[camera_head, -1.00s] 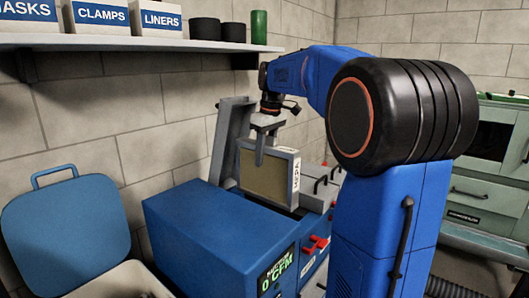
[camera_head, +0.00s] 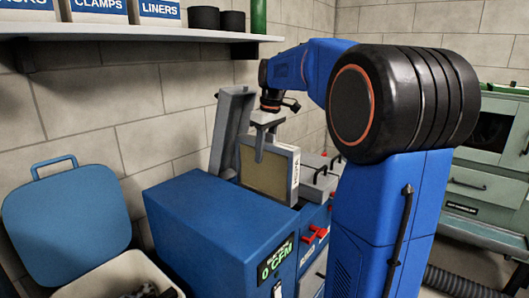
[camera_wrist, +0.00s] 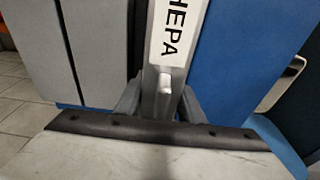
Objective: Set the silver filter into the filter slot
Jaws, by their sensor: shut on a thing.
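The silver filter (camera_head: 264,172) is a tan panel in a grey frame, held upright behind the blue machine. Its edge with the HEPA label shows in the wrist view (camera_wrist: 178,35). My gripper (camera_head: 259,155) is shut on its upper edge from above. In the wrist view the gripper's grey fingers (camera_wrist: 160,104) lie on either side of the filter's frame. The filter's lower edge is partly hidden by the blue machine (camera_head: 215,215). The filter slot's opening cannot be seen, so I cannot tell whether the filter's bottom is inside it.
A raised grey panel (camera_head: 230,132) stands left of the filter. A grey unit with black handles (camera_head: 318,178) and red levers (camera_head: 316,236) is on the right. A shelf (camera_head: 150,32) with boxes hangs above left. An open bin with a blue lid (camera_head: 66,215) stands at left.

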